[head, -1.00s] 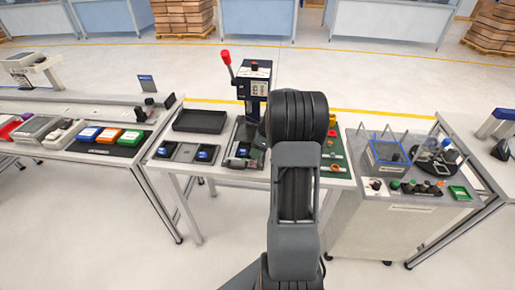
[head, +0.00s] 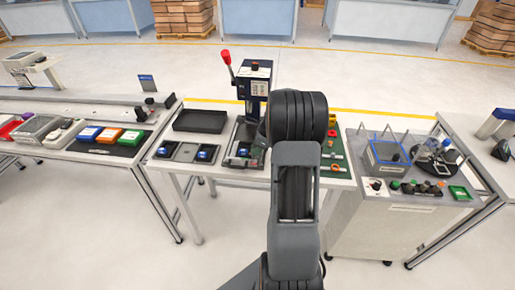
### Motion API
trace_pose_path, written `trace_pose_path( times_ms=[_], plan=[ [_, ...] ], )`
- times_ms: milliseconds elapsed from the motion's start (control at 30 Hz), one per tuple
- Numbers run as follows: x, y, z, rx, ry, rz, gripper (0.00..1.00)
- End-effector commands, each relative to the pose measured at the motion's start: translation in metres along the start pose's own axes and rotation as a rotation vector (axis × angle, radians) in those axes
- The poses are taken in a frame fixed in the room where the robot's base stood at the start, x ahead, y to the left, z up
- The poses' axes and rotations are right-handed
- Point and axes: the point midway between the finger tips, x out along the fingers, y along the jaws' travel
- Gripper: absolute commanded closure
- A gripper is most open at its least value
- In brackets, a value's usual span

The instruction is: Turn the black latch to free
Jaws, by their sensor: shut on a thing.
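I cannot make out the black latch for certain in the head view. My dark grey arm (head: 295,185) stands in front of the middle table and covers part of it. My gripper is hidden behind the arm, so its jaws and anything between them do not show. Just right of the arm, a green board (head: 340,157) carries small red, yellow and orange parts. Left of the arm stands a dark press-like machine (head: 255,85) with a red-knobbed lever (head: 227,60).
A black tray (head: 200,121) and dark holders (head: 185,151) lie on the table's left part. The right bench holds a blue-framed box (head: 388,152), several knobs and a green tray (head: 459,192). The left bench carries blue, orange and green boxes. Open floor lies in front.

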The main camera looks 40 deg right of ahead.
Motion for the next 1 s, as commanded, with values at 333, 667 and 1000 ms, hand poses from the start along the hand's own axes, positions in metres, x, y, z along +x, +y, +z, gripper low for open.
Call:
trace_pose_path(
  times_ms=[333, 667, 1000],
  plan=[
    [0.0005, 0.0018, 0.0039, -0.136, 0.0, 0.058, 1.0],
    [0.0013, 0.0012, 0.0054, -0.421, -0.002, 0.177, 1.0],
    [0.0024, 0.0007, 0.0064, -0.721, -0.003, 0.302, 1.0]
  ],
)
